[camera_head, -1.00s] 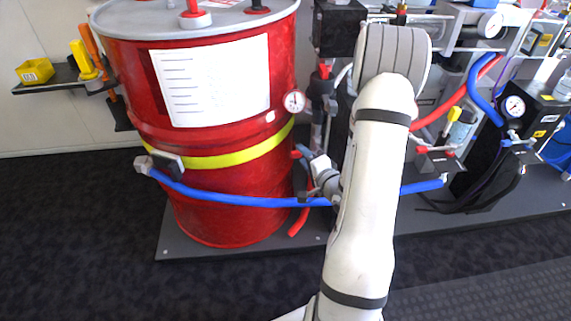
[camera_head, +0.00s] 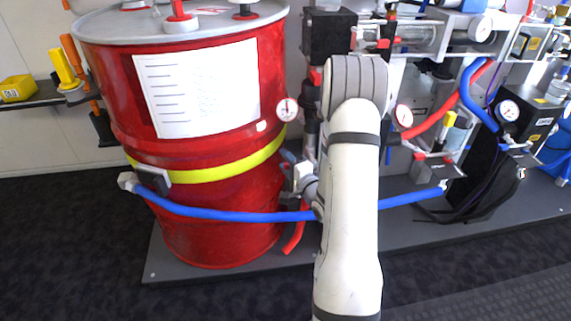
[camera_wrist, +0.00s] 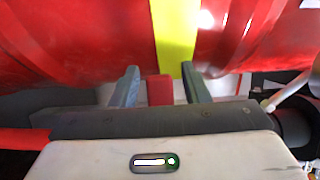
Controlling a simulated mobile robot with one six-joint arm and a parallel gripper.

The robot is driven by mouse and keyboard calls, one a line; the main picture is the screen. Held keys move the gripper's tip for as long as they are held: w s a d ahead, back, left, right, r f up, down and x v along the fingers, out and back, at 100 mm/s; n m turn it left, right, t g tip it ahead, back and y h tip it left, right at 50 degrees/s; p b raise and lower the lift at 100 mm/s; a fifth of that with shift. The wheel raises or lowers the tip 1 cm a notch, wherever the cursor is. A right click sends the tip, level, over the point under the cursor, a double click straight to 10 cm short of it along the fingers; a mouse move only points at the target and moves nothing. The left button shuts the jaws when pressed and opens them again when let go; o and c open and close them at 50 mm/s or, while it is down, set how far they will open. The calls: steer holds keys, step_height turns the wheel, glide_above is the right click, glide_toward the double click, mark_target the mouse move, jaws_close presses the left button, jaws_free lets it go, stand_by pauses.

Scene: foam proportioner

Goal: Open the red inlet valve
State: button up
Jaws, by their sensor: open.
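My gripper (camera_wrist: 162,76) is open in the wrist view, its two grey fingers pointing at the drum. A short red block (camera_wrist: 159,90), which looks like the red inlet valve's handle, shows between the fingers with a narrow gap on each side. How deep it lies between them I cannot tell. In the head view my gripper (camera_head: 300,176) is beside the right side of the red drum (camera_head: 215,232), partly hidden by my arm. The valve handle cannot be made out clearly there.
The drum has a yellow band (camera_head: 205,175), and a blue hose (camera_head: 225,215) runs across its front and behind my arm. A red hose end (camera_head: 294,238) hangs below my gripper. Gauges, pipes and a black box (camera_head: 330,36) crowd the right. The dark floor in front is open.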

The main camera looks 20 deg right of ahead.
jaws_close()
stand_by(0.4)
